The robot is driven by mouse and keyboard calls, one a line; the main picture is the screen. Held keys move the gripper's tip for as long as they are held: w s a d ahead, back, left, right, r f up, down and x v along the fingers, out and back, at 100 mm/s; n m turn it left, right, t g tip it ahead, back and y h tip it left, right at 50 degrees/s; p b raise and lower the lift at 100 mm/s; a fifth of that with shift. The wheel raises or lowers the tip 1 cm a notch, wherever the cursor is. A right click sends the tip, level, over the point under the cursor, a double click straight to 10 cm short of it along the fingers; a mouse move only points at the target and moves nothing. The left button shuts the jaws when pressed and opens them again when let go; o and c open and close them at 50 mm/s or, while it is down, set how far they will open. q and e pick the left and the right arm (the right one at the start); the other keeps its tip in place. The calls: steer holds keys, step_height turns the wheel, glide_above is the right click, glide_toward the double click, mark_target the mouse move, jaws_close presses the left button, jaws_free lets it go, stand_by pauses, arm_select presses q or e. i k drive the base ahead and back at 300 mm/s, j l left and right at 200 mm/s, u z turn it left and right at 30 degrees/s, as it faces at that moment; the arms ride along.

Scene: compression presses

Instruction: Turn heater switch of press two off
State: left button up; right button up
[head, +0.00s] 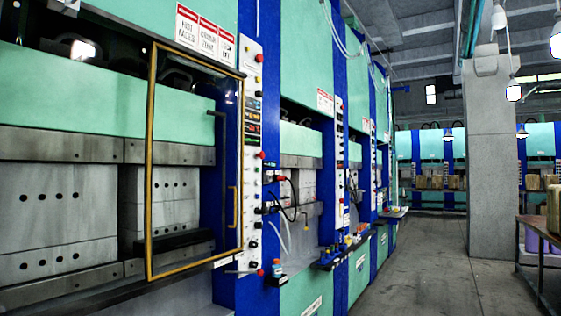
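A row of green and blue presses runs down the left side. The nearest press (180,102) fills the left of the view, with a tall white control panel (251,215) on its right edge. This panel carries red and black knobs and small displays. The press behind it has a similar panel (339,185), smaller in view. I cannot read which press is number two or pick out its heater switch at this distance. Neither of my grippers is in view.
A yellow-framed guard door (151,165) stands at the nearest press. Black cables and a shelf with small colored items (345,248) stick out farther along. A grey pillar (493,160) and a table (541,255) stand at right. The aisle floor (415,280) is clear.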

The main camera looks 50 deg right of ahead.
mark_target(257, 224)
steer(key=z, duration=1.4)
steer(key=i+l, duration=1.85)
steer(key=l+u, duration=0.05)
steer(key=l, duration=0.05)
